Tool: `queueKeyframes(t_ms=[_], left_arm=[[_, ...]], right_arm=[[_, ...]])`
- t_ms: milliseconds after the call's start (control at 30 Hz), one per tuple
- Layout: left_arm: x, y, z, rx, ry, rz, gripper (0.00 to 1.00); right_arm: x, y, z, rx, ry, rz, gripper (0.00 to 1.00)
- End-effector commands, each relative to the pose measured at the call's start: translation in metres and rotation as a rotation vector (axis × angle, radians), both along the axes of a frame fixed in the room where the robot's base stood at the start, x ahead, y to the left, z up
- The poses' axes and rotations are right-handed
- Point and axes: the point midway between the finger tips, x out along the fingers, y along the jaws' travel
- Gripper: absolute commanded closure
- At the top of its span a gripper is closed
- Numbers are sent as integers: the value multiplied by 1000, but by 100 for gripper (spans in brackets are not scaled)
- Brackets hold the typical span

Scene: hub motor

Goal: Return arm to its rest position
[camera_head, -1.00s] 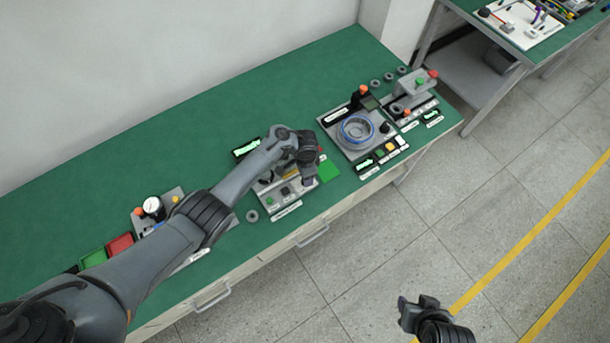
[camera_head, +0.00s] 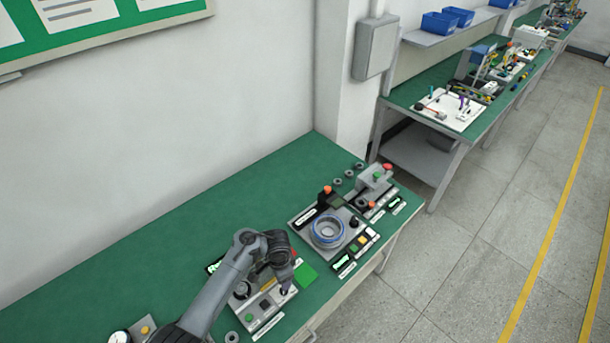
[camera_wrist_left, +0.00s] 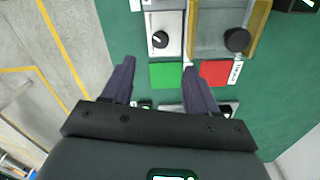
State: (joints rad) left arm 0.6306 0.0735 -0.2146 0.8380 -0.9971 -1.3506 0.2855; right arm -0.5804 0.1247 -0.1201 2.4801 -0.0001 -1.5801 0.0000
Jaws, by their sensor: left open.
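My left arm (camera_head: 222,288) comes in from the bottom left in the head view. Its gripper (camera_head: 286,284) hangs over a grey station (camera_head: 265,307) on the green workbench, beside a green pad (camera_head: 306,275). In the left wrist view the two dark fingers (camera_wrist_left: 158,66) are spread apart with nothing held between them. A green square (camera_wrist_left: 165,76) and a red square (camera_wrist_left: 215,72) lie beyond the fingertips. Part of the station is hidden behind the arm. My right gripper is out of both current views.
A fixture with a blue-rimmed ring (camera_head: 328,231) stands to the right on the bench (camera_head: 170,262). A device with a red button (camera_head: 387,167) is behind it. A gauge (camera_head: 120,337) shows at the bottom left. The back left bench is clear. Another table (camera_head: 462,143) stands beyond.

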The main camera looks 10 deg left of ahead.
Motion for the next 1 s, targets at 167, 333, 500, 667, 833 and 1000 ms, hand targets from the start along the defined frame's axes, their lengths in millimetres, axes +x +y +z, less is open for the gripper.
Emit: queueKeyframes(t_ms=[167, 333, 500, 667, 833, 1000], left_arm=[[-29, 0, -22, 0, 54, 0, 41], [-104, 3, -70, 1, 179, 3, 41], [-207, -1, -103, -10, 260, 35, 41], [-273, -2, -93, -5, 235, 128, 41], [-315, 4, -46, 4, 151, 257, 41], [-329, 14, 28, -4, 32, 395, 41]], right_arm=[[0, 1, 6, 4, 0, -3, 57], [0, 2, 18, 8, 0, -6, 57], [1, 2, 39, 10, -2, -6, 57], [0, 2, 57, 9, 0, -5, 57], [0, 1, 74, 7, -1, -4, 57], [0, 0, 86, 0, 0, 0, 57]])
